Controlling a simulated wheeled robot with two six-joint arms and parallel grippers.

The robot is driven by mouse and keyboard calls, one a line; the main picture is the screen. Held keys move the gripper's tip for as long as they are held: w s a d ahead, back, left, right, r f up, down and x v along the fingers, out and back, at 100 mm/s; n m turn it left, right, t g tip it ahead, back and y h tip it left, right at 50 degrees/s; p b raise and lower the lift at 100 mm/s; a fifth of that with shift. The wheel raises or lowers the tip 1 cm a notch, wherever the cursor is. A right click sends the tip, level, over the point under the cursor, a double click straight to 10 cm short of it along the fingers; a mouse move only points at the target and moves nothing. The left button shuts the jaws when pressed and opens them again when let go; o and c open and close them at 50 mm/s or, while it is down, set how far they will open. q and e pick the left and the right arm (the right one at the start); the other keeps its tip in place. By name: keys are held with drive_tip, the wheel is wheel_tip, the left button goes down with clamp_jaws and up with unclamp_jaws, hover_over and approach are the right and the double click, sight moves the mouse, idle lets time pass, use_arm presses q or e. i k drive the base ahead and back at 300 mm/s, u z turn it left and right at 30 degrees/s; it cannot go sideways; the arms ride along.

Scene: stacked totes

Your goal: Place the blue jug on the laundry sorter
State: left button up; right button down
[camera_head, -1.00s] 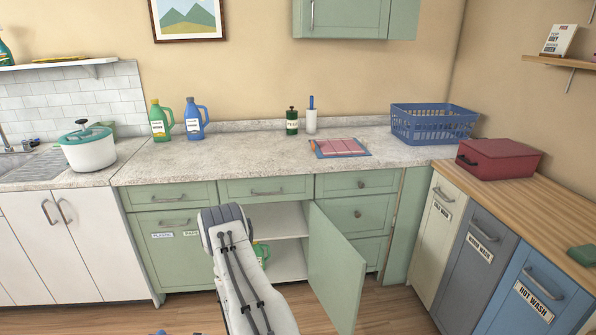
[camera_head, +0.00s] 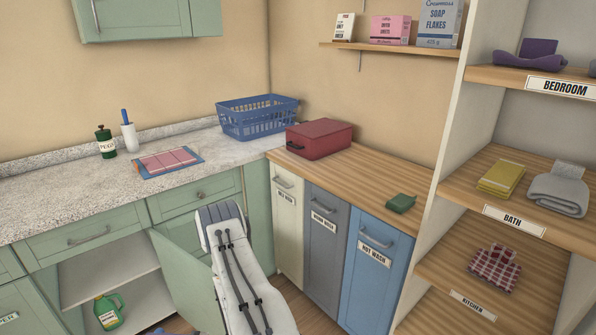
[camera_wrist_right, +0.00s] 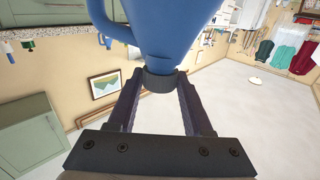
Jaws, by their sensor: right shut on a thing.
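The blue jug (camera_wrist_right: 158,32) fills the top middle of the right wrist view, with its handle at the left. My right gripper (camera_wrist_right: 160,84) is shut on its dark cap or neck; the jug's far end is cut off. A small blue patch (camera_head: 158,331) at the bottom edge of the head view may be part of it. The laundry sorter (camera_head: 352,172) stands right of the corner, with a wooden top and cream, grey and blue fronts labelled for washes. The jug is not on this top. My left gripper is not in view.
A red case (camera_head: 322,141) and a small green item (camera_head: 401,203) sit on the sorter top, with bare wood between them. A blue basket (camera_head: 258,120) stands at the counter's corner. An open cabinet door (camera_head: 187,270) juts out. Tall shelves (camera_head: 448,140) rise at the right.

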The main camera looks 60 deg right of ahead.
sight(361, 177)
drive_tip(key=z, duration=1.3)
drive_tip(key=i, duration=0.55)
